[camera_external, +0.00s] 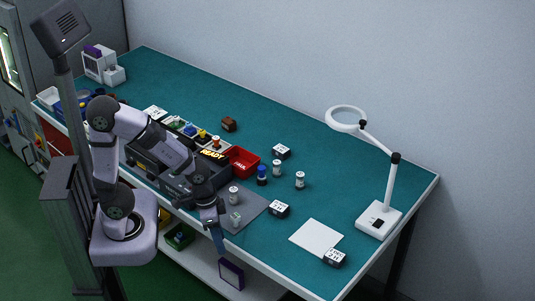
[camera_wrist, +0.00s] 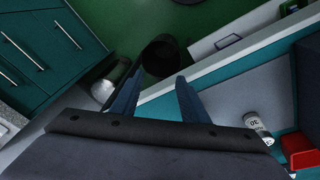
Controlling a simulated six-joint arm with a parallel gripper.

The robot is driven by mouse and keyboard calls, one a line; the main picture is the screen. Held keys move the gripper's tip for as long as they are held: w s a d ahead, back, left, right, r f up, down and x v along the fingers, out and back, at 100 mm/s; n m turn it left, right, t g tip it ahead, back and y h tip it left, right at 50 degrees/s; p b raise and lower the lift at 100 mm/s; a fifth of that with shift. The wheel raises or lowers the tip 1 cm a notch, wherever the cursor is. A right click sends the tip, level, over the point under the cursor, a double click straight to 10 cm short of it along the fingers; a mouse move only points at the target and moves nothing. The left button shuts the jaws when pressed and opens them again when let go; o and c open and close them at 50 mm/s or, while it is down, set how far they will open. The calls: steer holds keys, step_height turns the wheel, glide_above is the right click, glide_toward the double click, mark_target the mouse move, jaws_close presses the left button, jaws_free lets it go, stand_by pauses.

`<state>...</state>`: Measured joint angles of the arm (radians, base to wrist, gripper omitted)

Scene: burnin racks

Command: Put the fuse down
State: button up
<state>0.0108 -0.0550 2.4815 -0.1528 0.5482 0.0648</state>
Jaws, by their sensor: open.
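Several small cylinders that look like fuses stand upright on the bench. Two white-and-grey ones, one farther back (camera_external: 234,195) and one nearer the front edge (camera_external: 236,218), are on the grey mat (camera_external: 257,204). A blue-topped cylinder (camera_external: 262,174) and two white ones (camera_external: 277,168) (camera_external: 300,180) stand behind the mat. My gripper (camera_external: 219,243) points down at the front edge of the bench, left of the near cylinder. In the wrist view its fingers (camera_wrist: 156,92) are apart with nothing between them. A labelled white cylinder (camera_wrist: 256,126) stands to their right, apart from them.
A red bin (camera_external: 242,161) and a dark tray marked READY (camera_external: 213,155) lie behind my arm. Black-and-white labelled blocks (camera_external: 278,209) (camera_external: 334,258) and a white sheet (camera_external: 316,238) lie to the right. A lamp (camera_external: 380,220) stands at far right. The back right bench is clear.

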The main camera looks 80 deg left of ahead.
steer(key=s+a+g+y, duration=0.1)
steer(key=s+a+g, duration=0.1)
steer(key=s, duration=0.4)
steer(key=shift+s+a+f+m, duration=0.15)
steer(key=shift+s+f+m, duration=0.05)
steer(key=shift+s+m, duration=0.15)
step_height(320, 180, up, 3)
steer(key=p, duration=0.3)
steer(key=shift+r, duration=0.15)
steer(key=shift+o, duration=0.6)
stand_by(0.7)
